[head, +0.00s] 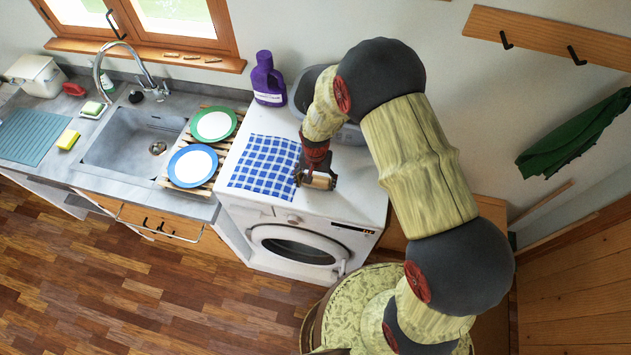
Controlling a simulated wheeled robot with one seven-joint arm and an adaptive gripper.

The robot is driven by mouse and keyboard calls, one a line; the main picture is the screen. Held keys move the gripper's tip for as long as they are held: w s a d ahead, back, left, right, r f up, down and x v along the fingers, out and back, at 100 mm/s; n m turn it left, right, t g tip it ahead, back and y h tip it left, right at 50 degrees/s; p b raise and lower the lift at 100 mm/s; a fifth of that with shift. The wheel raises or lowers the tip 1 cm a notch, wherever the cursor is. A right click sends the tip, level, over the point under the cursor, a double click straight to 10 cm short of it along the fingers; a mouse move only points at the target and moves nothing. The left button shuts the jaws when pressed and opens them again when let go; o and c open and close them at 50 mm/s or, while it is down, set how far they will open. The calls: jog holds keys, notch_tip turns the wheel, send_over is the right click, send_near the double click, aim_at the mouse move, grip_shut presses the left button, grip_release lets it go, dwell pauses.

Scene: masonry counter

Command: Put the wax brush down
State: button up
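My gripper (314,177) is over the white top of the washing machine (345,205), just right of the blue checked cloth (264,166). Its dark fingers are closed around a small tan, rounded piece, which looks like the wax brush (319,181). Much of the brush is hidden by the fingers, so its bristles cannot be made out. I cannot tell whether it touches the surface below.
A grey tub (303,92) stands behind my gripper, partly hidden by my arm. A purple bottle (268,80) stands to its left. Plates (193,166) lie on a slatted rack beside the sink (125,143). The washing machine's front right top is clear.

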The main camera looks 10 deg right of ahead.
jog(key=o, duration=0.3)
jog(key=shift+r, duration=0.2)
notch_tip(320, 180, up, 12)
jog(key=r+b, duration=0.1)
jog(key=b, duration=0.1)
notch_tip(320, 180, up, 8)
jog(key=t, duration=0.1)
send_over(316, 180)
jog(key=s+d, duration=0.1)
jog(key=d, duration=0.1)
jog(key=s+d+r+n+t, duration=0.1)
jog(key=s+d+r, duration=0.1)
jog(key=s+r, duration=0.4)
jog(key=s+d+r+n+t, duration=0.2)
jog(key=s+d+r, duration=0.1)
jog(key=s+r, duration=0.3)
jog(key=s+d+r+n+t, duration=0.1)
jog(key=s+d+r, duration=0.2)
jog(key=s+r, duration=0.4)
jog(key=shift+s+d+t, duration=0.15)
jog(key=shift+s+t, duration=0.15)
jog(key=shift+s, duration=0.3)
